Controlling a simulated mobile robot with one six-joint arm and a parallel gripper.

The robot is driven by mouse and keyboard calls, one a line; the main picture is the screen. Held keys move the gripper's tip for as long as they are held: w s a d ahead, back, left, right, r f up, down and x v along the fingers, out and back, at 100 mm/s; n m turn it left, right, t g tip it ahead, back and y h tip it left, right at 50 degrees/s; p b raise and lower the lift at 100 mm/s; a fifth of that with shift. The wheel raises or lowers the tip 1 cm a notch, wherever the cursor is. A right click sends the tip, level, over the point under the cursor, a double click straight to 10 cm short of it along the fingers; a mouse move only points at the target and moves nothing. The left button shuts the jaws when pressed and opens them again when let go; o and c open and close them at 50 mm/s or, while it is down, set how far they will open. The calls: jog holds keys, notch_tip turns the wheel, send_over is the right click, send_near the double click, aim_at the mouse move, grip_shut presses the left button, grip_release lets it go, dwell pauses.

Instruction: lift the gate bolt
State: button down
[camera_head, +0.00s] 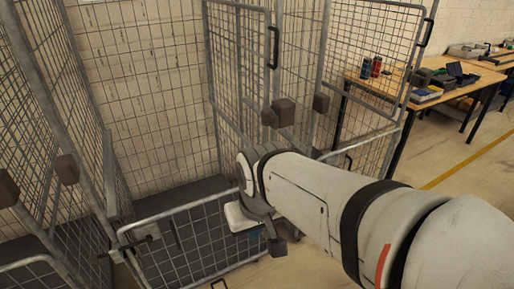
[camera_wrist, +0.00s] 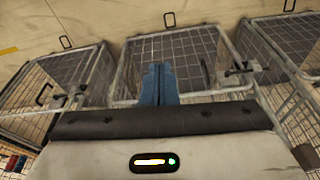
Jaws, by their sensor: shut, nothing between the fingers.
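A metal gate bolt (camera_head: 140,242) sits at the left end of the low mesh gate (camera_head: 195,240) in the head view. In the wrist view a bolt (camera_wrist: 243,72) sits at the right corner of the middle cage, and another latch (camera_wrist: 72,98) is at its left. My gripper (camera_wrist: 160,70) shows in the wrist view as two blue fingers pressed together, with nothing between them. It is over the near edge of the middle cage, to the left of the right-hand bolt and apart from it.
Tall mesh cage panels (camera_head: 240,60) stand behind and left of my arm. Dark blocks (camera_head: 285,112) stick out from the cage posts. A wooden table (camera_head: 375,88) with cans (camera_head: 366,67) and boxes stands at the right. Open floor (camera_head: 440,160) lies beyond the cages.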

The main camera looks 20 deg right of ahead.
jog(key=shift+a, duration=0.15)
jog(key=w+a+f+m+y+b, duration=0.1)
jog(key=w+f+m+y+b, duration=0.6)
jog(key=w, duration=0.6)
jog(key=w+d+f+m+t+b, duration=0.1)
jog(key=w+d+f+m+t, duration=0.1)
jog(key=w+d+f+m, duration=0.3)
jog(key=w+d+f+m+t+b, duration=0.1)
jog(key=w+d+f+m+t, duration=0.15)
jog(key=w, duration=0.35)
jog(key=w+d+f+m+t+h+b, duration=0.1)
jog(key=w+d+f+m+t+b, duration=0.1)
jog(key=w+d+f+m, duration=0.45)
jog(key=w+d+f+m+t+h+b, duration=0.1)
jog(key=d+f+t+h, duration=0.15)
jog(key=d, duration=0.75)
jog(key=s+d+f+m+t+h+b, duration=0.1)
jog(key=d+f+m+h, duration=0.2)
jog(key=d+f, duration=0.3)
jog(key=s+d+f+m+t+h+b, duration=0.1)
jog(key=d+f+m+h, duration=0.2)
jog(key=d, duration=0.9)
notch_tip(320, 180, down, 4)
jog(key=m, duration=0.2)
jog(key=shift+s+d+m+b, duration=0.25)
jog(key=shift+s+m+b, duration=0.05)
jog(key=shift+s+b, duration=0.1)
jog(key=shift+w+f, duration=0.15)
